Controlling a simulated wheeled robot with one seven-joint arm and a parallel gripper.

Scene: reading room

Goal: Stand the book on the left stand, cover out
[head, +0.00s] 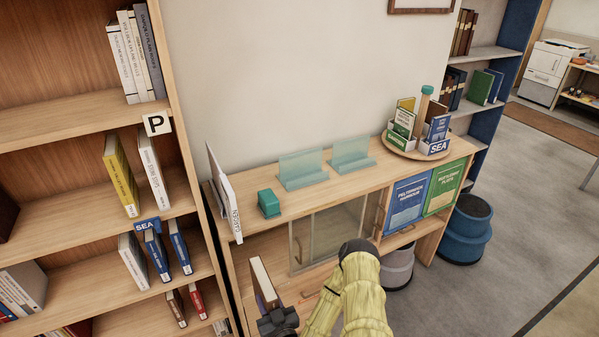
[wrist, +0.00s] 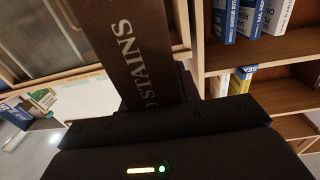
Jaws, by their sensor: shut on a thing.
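The book (head: 263,283) is dark brown with pale page edges. It stands roughly upright in my gripper (head: 276,319), low in front of the cabinet's left part. In the wrist view the brown book (wrist: 138,45) shows pale letters reading "STAINS", partly cut off by the black gripper body. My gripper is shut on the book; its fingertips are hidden. The left stand (head: 302,169) is pale teal and see-through, and sits empty on the cabinet top. A matching right stand (head: 351,154) beside it is also empty. The book is lower than both stands and apart from them.
A round carousel (head: 410,150) with small books stands at the right. A tall bookshelf (head: 65,110) borders the cabinet's left.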

